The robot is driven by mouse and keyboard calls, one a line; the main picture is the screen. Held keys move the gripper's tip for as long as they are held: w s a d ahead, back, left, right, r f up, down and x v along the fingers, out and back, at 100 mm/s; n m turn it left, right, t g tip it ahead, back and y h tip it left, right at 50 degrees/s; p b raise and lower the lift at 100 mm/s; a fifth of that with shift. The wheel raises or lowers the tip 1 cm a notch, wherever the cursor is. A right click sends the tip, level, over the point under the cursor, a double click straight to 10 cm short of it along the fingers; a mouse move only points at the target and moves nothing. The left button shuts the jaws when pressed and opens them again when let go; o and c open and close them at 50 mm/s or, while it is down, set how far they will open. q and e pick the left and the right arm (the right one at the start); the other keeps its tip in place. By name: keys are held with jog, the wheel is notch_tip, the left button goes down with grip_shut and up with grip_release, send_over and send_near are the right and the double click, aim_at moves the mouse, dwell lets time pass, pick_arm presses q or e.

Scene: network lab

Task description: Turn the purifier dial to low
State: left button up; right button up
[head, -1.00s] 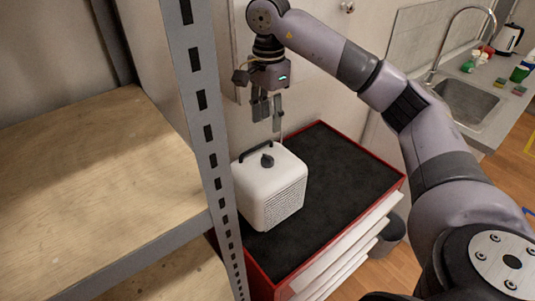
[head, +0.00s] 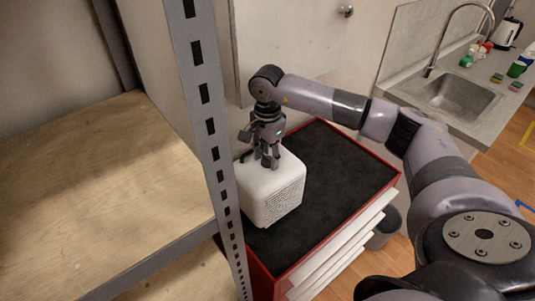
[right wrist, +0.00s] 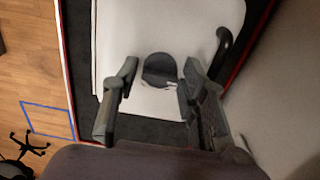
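The white purifier (head: 272,200) stands on the black top of a red tool cabinet. Its dark dial shows in the right wrist view (right wrist: 159,69), on the white top near the black handle (right wrist: 222,47). My right gripper (head: 268,162) is just above the purifier's top and hides the dial and most of the handle in the head view. In the right wrist view the right gripper (right wrist: 158,75) is open, with one finger to each side of the dial. I cannot tell whether the fingers touch it. My left gripper is not in view.
A grey slotted shelf post (head: 213,130) and wooden shelves (head: 90,190) stand close to the purifier's left. The cabinet's black top (head: 345,170) is clear to the right. A sink (head: 450,95) is at the back right.

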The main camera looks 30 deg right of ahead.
jog(key=c, duration=0.9)
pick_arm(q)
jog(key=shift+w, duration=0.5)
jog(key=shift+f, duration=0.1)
